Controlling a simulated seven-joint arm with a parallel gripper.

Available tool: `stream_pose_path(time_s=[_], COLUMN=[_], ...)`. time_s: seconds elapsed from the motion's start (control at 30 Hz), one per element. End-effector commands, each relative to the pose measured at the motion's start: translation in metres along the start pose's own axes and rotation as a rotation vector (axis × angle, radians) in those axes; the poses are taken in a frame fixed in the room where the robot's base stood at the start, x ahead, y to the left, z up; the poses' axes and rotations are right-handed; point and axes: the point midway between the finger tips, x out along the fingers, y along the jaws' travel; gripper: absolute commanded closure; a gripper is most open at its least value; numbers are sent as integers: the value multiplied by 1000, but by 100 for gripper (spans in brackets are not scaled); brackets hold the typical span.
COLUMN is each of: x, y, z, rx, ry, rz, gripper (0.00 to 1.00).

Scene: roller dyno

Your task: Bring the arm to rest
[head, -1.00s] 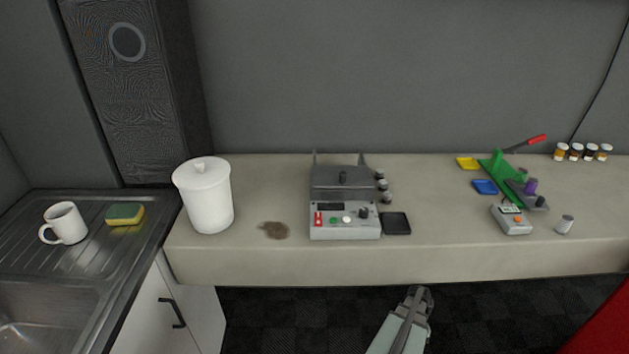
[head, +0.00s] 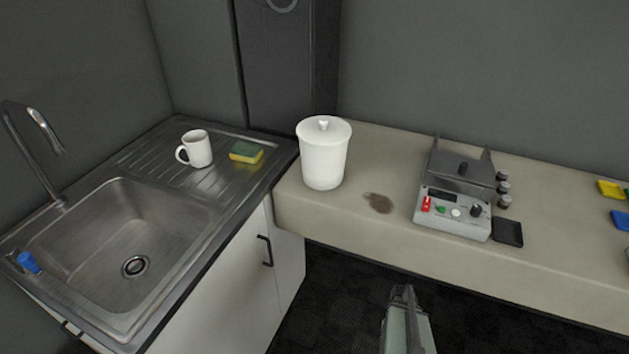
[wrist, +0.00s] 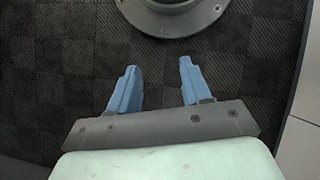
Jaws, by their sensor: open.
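My gripper (head: 404,296) hangs low in front of the counter, over the dark floor, in the head view. In the wrist view my gripper (wrist: 158,78) points down at the floor, with its two blue fingers apart and nothing between them. It touches no object. My arm shows only as its end part at the bottom of the head view.
Left is a steel sink (head: 120,245) with a mug (head: 197,149) and sponge (head: 246,152). Floor (head: 335,300) below the counter is clear.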

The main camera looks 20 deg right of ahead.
Motion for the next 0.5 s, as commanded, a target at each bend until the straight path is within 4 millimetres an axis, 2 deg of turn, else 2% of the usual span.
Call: stream_pose_path(time_s=[0.1, 0.5], x=[6, 31], y=[-30, -108], z=[7, 39], rx=[-49, -192], ry=[-4, -18], rz=[30, 120], gripper=[52, 52])
